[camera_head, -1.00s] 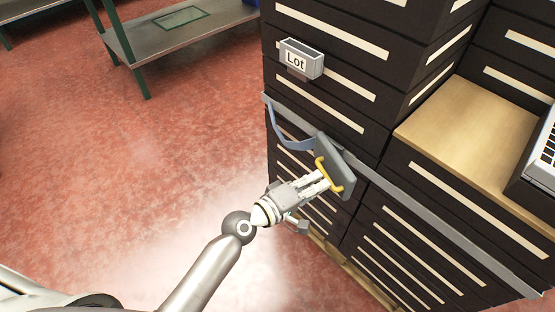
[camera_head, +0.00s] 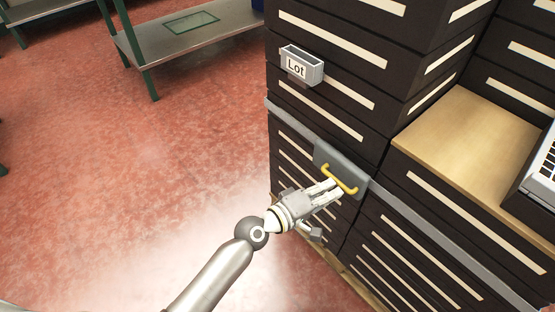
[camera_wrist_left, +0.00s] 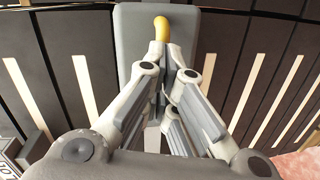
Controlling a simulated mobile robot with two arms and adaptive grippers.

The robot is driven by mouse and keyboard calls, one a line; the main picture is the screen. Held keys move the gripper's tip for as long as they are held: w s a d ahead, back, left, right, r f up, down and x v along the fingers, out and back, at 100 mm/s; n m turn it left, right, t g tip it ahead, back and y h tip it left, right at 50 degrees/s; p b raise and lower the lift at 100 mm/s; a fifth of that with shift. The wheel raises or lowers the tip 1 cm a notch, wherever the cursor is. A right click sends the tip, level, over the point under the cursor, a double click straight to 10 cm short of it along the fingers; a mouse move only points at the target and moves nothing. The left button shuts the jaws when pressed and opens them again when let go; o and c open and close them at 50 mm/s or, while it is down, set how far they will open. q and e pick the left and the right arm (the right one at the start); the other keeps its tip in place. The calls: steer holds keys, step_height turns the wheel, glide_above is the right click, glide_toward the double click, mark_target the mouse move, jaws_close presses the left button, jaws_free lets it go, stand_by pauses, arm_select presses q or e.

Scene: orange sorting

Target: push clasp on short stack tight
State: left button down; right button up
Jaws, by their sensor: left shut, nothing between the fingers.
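The clasp is a grey plate (camera_head: 326,155) with a yellow handle (camera_head: 341,180), lying against the front of the dark stack (camera_head: 300,125) on a grey strap (camera_head: 405,203). The clasp plate also shows in the left wrist view (camera_wrist_left: 128,40), with the yellow handle (camera_wrist_left: 161,29) beyond the fingertips. My left gripper (camera_head: 338,190) is shut and empty, its fingertips at the handle and clasp. Whether they touch cannot be told. In the left wrist view the fingers (camera_wrist_left: 165,75) come together in front of the plate. My right gripper is not in view.
A "Lot" label holder (camera_head: 301,66) sticks out from the stack above the clasp. A wooden top (camera_head: 470,150) and a light keyboard-like device (camera_head: 544,170) are at right. A metal bench (camera_head: 180,45) stands at the back left. Red floor at left is free.

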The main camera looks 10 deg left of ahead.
arm_select(q)
steer(key=shift+s+a, duration=0.15)
steer(key=shift+a, duration=0.05)
steer(key=v, duration=1.1)
steer(key=shift+s+a, duration=0.2)
